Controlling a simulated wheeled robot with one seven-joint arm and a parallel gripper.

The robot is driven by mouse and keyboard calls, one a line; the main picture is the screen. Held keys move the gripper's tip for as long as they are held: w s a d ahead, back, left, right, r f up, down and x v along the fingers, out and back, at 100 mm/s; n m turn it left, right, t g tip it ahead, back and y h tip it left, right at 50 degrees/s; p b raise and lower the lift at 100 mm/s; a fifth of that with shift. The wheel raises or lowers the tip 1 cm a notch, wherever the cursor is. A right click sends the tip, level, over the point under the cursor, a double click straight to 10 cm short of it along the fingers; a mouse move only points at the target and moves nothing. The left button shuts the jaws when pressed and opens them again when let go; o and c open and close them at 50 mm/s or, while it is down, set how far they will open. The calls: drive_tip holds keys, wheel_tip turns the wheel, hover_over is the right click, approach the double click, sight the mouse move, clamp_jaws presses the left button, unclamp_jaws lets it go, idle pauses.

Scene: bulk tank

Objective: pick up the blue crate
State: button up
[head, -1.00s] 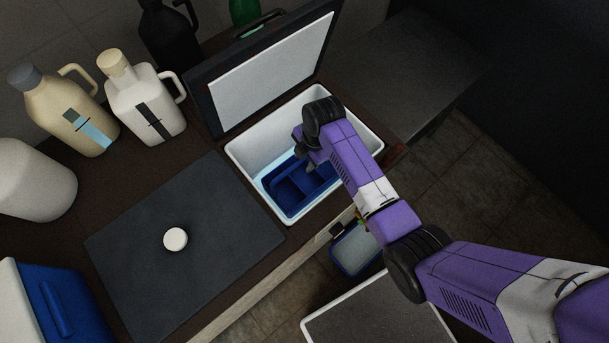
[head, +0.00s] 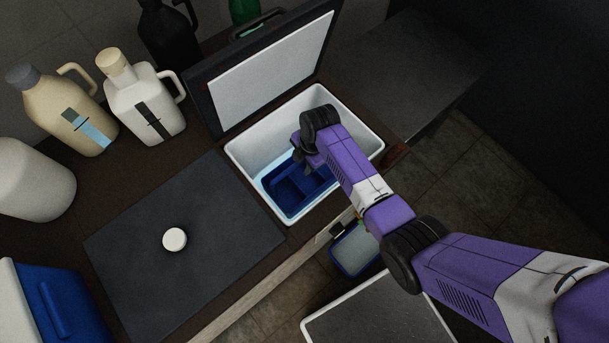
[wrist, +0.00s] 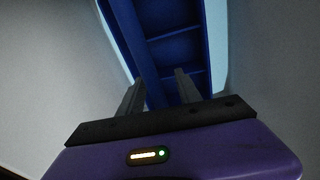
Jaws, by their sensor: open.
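The blue crate (head: 286,184) lies inside the open white-lined tank (head: 251,161), on its light-blue floor. It is divided into compartments, and my arm hides part of it in the head view. My gripper (head: 306,165) reaches down into the tank over the crate. In the wrist view, the crate (wrist: 172,50) runs away from my gripper (wrist: 158,88). The two fingers are apart, one on each side of a blue crate wall or divider. I cannot tell whether they touch it.
The tank's raised dark lid (head: 262,72) stands behind the opening. A dark flat cover with a white knob (head: 174,239) lies to the left. A cream jug (head: 62,110) and a white jug (head: 146,105) stand at the back left. Tank walls closely surround my gripper.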

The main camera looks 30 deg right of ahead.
drive_tip(key=shift+f, duration=0.1)
drive_tip(key=shift+c, duration=0.2)
clamp_jaws()
idle(1.4)
